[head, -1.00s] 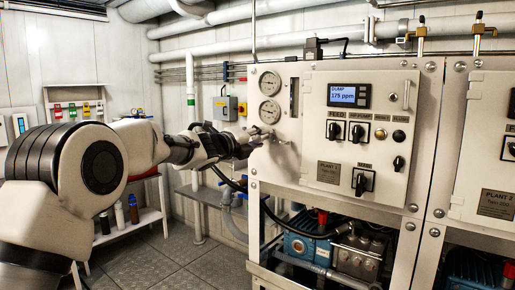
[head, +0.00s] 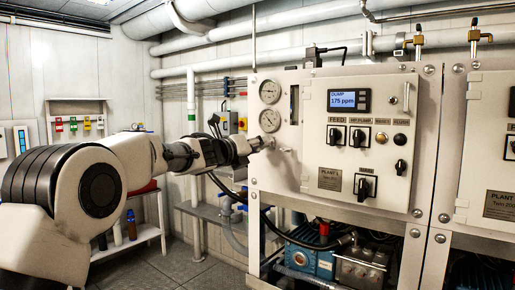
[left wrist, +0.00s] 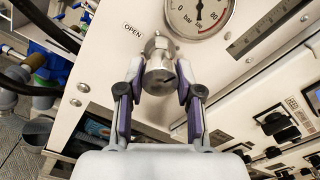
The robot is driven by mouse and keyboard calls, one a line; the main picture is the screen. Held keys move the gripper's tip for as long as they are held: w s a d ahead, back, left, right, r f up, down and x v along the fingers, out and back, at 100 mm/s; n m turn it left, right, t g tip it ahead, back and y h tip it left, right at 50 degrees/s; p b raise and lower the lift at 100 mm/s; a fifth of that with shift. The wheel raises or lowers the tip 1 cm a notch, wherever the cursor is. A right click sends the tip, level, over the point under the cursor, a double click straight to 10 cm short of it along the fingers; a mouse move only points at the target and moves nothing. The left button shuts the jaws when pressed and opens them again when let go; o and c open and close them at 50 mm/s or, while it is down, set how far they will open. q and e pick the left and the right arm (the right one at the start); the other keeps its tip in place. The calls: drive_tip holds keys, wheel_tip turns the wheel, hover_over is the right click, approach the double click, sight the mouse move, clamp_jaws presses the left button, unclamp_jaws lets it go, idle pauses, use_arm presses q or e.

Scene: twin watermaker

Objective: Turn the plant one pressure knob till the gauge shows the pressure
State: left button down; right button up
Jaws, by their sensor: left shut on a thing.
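The plant one panel (head: 318,165) carries two round gauges, an upper gauge (head: 270,91) and a lower gauge (head: 269,121). In the left wrist view a gauge marked bar and psi (left wrist: 188,24) is cut off by the top edge; its reading is not clear. A silver metal knob (left wrist: 158,72) stands out below it, beside the word OPEN. My left gripper (left wrist: 157,84) is shut on this knob, one finger on each side. In the head view my left gripper (head: 262,143) reaches the panel just below the lower gauge and hides most of the knob. My right gripper is not in view.
A display reading 175 ppm (head: 348,100) and several black switches (head: 359,137) sit right of the gauges. Blue pump machinery (head: 309,261) and hoses lie below the panel. A grey box (head: 224,124) and pipes are on the wall behind my arm.

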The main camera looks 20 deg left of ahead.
use_arm(q)
drive_tip(key=shift+f, duration=0.1)
drive_tip(key=c, duration=0.7)
unclamp_jaws()
drive_tip(key=shift+c, duration=0.2)
drive_tip(key=shift+s, duration=0.1)
drive_tip(key=v, duration=1.1)
drive_tip(key=shift+s, duration=0.35)
drive_tip(key=shift+a, duration=0.15)
